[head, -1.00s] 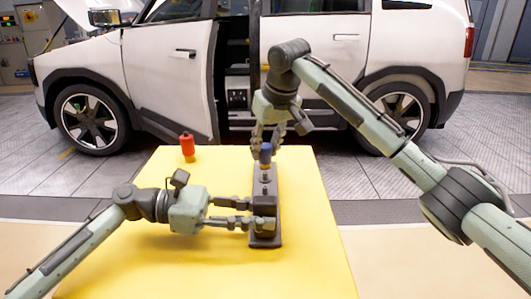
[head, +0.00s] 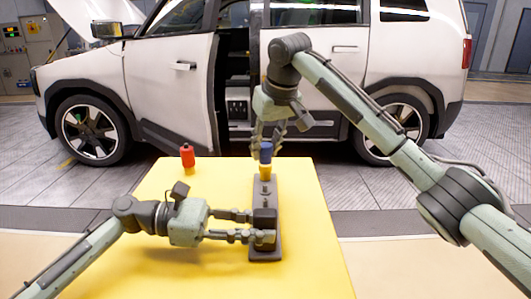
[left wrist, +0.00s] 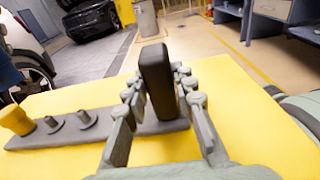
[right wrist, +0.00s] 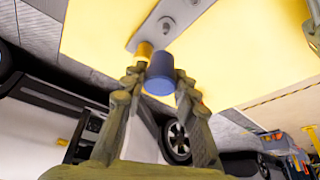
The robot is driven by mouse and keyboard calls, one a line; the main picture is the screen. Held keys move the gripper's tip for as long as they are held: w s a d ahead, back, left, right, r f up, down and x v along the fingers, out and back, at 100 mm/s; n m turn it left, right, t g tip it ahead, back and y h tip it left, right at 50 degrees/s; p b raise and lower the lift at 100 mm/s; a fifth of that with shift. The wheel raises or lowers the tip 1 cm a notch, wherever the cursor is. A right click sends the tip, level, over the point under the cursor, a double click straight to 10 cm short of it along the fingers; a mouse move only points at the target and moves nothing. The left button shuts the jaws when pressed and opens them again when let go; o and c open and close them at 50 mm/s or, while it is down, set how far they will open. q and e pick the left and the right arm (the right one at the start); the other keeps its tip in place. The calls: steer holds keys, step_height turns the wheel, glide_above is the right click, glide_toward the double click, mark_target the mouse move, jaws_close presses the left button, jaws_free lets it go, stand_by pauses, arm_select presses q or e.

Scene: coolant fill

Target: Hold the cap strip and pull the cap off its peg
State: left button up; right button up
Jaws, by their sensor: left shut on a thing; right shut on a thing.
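The dark grey cap strip (head: 266,188) lies lengthwise on the yellow table. My left gripper (head: 262,226) is shut on the upright block (left wrist: 157,80) at the strip's near end, with one finger on each side. At the far end stands a yellow peg (head: 265,171), also visible in the left wrist view (left wrist: 15,120).
Two short grey pegs (left wrist: 87,118) stand on the strip between the block and yellow peg. A red bottle (head: 187,156) stands at the table's far left. A white car (head: 340,60) with an open door is behind the table. The yellow table (head: 305,235) is otherwise clear.

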arm_select(q)
steer(key=o, duration=1.1)
